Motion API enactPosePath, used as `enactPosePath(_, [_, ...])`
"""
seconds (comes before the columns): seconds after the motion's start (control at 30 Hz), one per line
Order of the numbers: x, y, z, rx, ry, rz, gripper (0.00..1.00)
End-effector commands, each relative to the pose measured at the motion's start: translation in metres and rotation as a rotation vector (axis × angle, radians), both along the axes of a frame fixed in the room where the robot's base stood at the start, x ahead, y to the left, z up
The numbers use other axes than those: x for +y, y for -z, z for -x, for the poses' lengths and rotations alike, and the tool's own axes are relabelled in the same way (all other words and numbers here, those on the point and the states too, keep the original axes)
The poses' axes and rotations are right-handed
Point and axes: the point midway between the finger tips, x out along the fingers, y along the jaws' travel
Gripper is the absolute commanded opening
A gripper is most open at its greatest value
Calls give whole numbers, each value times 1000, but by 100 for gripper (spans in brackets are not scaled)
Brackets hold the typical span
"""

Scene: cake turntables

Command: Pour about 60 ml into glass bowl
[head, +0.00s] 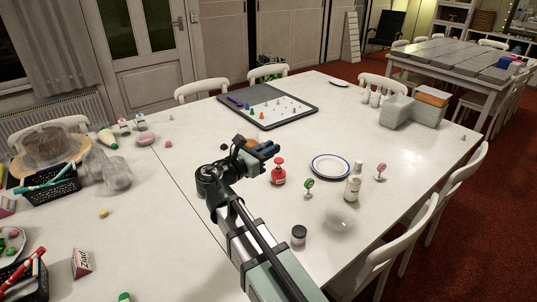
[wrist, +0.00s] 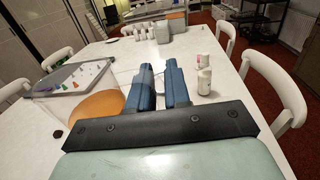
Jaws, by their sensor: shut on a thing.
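A small clear glass bowl (head: 341,219) stands on the white table, right of my arm and in front of a white bottle (head: 354,184). It is faint, and I cannot see anything inside it. My gripper (head: 268,148) is above the table, behind and left of the bowl. Its blue fingers (wrist: 159,88) are shut on a clear container with orange contents (wrist: 97,104), at the left of the fingers in the wrist view. The orange also shows beside the fingers in the head view (head: 249,143). The exact grip point is hidden.
A red bottle (head: 278,173), a blue-rimmed plate (head: 330,167), a green-topped stand (head: 308,188) and a dark-lidded jar (head: 299,235) stand around the bowl. A game board (head: 290,122) lies behind my gripper.

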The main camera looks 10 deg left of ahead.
Motion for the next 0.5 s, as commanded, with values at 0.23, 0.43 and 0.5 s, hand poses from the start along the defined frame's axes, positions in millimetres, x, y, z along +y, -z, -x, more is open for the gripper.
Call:
enactPosePath(0.23, [-1, -6, -1, 0, 4, 0, 0])
enactPosePath(0.43, [-16, 9, -14, 7, 71, -7, 0])
enactPosePath(0.5, [-27, 20, -21, 12, 116, -11, 0])
